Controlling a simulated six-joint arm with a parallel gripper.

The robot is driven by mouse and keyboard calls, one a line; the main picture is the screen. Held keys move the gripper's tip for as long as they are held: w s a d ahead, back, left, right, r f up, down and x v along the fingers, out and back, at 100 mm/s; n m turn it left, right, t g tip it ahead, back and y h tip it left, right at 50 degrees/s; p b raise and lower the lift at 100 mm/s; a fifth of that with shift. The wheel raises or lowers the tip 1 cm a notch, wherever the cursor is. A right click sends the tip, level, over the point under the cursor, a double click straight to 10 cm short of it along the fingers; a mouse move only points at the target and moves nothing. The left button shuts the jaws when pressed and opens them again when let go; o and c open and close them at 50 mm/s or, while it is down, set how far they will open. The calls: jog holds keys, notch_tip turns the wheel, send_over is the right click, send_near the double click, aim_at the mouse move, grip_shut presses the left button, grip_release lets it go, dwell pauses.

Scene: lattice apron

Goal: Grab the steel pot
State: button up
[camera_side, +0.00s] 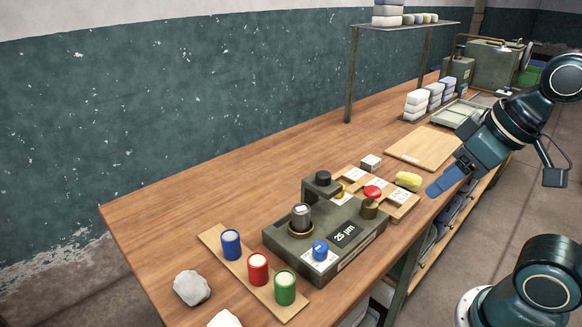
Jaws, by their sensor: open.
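The steel pot (301,216) appears to be the small grey cylinder with a pale label on top. It stands upright in a brass-coloured ring on the left part of a grey-green machine (297,248). My gripper (432,192) is at the right, over the front edge of the bench and clear of the pot. Its blue jaws point down and left, and they are open with nothing seen between them. The gap between the jaws is hard to make out from this side.
Blue (231,244), red (258,269) and green (285,287) pots stand on a wooden strip at left. A yellow sponge (408,181) lies near my gripper. The back left bench is clear.

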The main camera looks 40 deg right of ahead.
jog(key=shift+o, duration=0.5)
jog(key=shift+w, duration=0.1)
jog(key=m+g, duration=0.6)
jog(key=m, duration=1.5)
send_over(301, 209)
notch_tip(301, 209, down, 5)
jog(key=shift+d, duration=0.1)
jog(key=shift+f, duration=0.1)
jog(key=shift+f, duration=4.15)
